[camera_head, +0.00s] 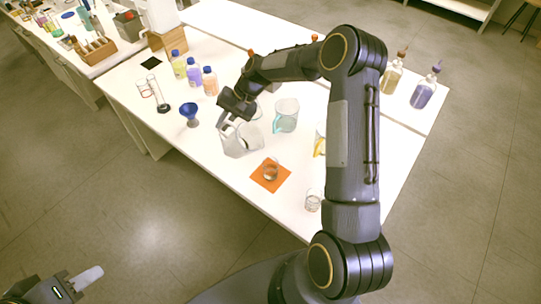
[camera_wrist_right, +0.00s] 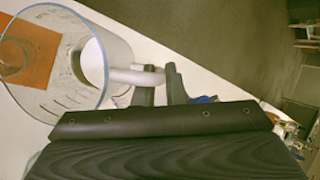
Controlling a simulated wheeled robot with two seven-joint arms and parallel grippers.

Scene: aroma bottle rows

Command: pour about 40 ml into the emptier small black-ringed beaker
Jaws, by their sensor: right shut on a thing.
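My right gripper (camera_head: 231,118) is shut on the handle of a large clear beaker (camera_head: 243,142), which looks slightly tilted. In the right wrist view, the fingers (camera_wrist_right: 160,82) close around the pale handle of the large beaker (camera_wrist_right: 108,72). A small beaker (camera_head: 271,173) stands on an orange mat (camera_head: 266,184), in front of and right of the held beaker. Another small glass beaker (camera_head: 313,203) stands near the table's front edge. Their ring colours and levels are too small to tell. My left gripper (camera_head: 82,280) is at the lower left, away from the table, its opening unclear.
A teal-handled pitcher (camera_head: 286,116) and a partly hidden yellow-handled one (camera_head: 319,147) stand right of the held beaker. A blue funnel (camera_head: 190,112) and several capped bottles (camera_head: 194,74) are at the left. Two pump bottles (camera_head: 424,92) stand at the back right.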

